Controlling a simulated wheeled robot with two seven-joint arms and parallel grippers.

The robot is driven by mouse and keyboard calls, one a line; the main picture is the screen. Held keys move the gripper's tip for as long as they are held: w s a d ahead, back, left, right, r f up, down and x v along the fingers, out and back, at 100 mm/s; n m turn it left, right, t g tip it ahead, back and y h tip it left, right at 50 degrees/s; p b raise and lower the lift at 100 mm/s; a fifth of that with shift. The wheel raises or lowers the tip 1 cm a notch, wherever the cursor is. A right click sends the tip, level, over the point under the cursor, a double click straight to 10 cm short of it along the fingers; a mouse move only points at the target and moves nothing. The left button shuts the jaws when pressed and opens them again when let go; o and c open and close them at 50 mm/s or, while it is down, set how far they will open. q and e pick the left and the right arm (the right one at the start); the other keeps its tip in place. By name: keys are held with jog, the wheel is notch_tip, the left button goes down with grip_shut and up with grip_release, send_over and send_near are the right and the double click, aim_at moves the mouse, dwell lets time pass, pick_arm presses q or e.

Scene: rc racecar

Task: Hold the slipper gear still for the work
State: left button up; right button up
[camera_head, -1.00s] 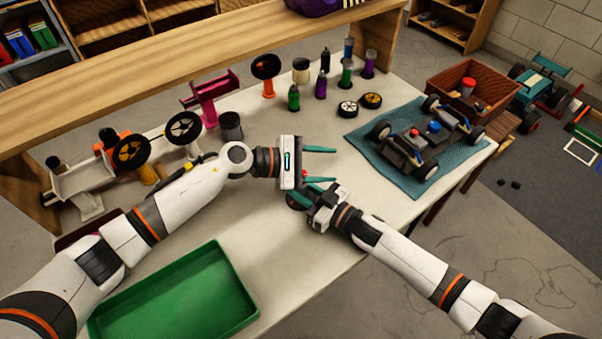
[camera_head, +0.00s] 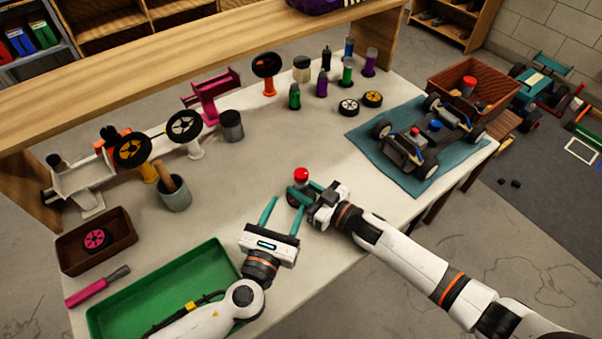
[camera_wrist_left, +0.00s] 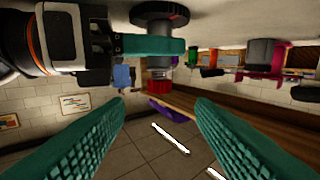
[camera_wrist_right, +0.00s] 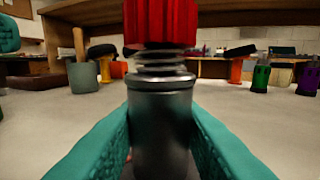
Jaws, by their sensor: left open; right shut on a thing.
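The slipper gear unit stands upright on the table, with a red ribbed cap (camera_head: 301,175) over a spring and a grey metal cylinder (camera_wrist_right: 160,115), and a dark disc at its base (camera_wrist_left: 160,15). My right gripper (camera_head: 308,191) is shut on the cylinder below the spring; its fingers flank it in the right wrist view. My left gripper (camera_head: 286,213) is open and empty, in front of the unit and left of it, fingers pointing toward the back. In the left wrist view, which looks upside down, the red cap (camera_wrist_left: 158,88) shows between and beyond the fingers, apart from them.
A green tray (camera_head: 215,258) lies at the front left beneath my left arm. Beside it are a brown box (camera_head: 120,222) with a pink spoked disc and a pink-handled tool (camera_head: 85,292). A car (camera_head: 415,148) sits on a blue mat at right. The table centre is clear.

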aim_at(298, 180)
pick_arm(q)
jog(key=x, duration=1)
jog(key=shift+w+d, duration=0.15)
jog(key=shift+w, duration=0.1)
jog(key=c, duration=0.9)
jog(key=shift+c, duration=0.3)
